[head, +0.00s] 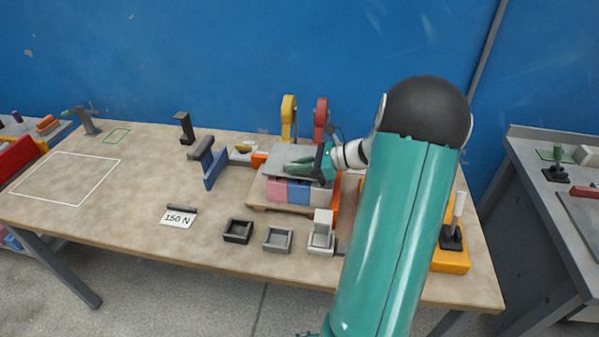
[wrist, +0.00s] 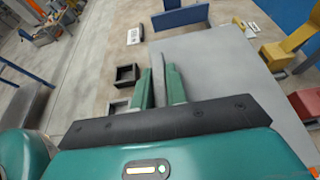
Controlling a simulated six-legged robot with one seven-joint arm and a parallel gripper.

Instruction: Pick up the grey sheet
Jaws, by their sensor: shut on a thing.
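The grey sheet (head: 292,156) lies flat above a stack of pink and blue blocks (head: 287,190) near the middle of the bench. In the wrist view the sheet (wrist: 225,85) fills much of the right side as a broad grey surface. My gripper (head: 303,164) reaches in from the right and is shut on the sheet's edge. In the wrist view its green fingers (wrist: 159,85) are close together at the sheet's left edge. The contact between fingertips and sheet is partly hidden. I cannot tell whether the sheet is clear of the blocks.
A blue upright plate (head: 215,168) stands left of the stack. Yellow (head: 288,118) and red (head: 320,120) uprights stand behind it. A dark tray (head: 237,231), a grey tray (head: 278,239) and a "150 N" card (head: 178,219) lie in front. The bench's left side is mostly free.

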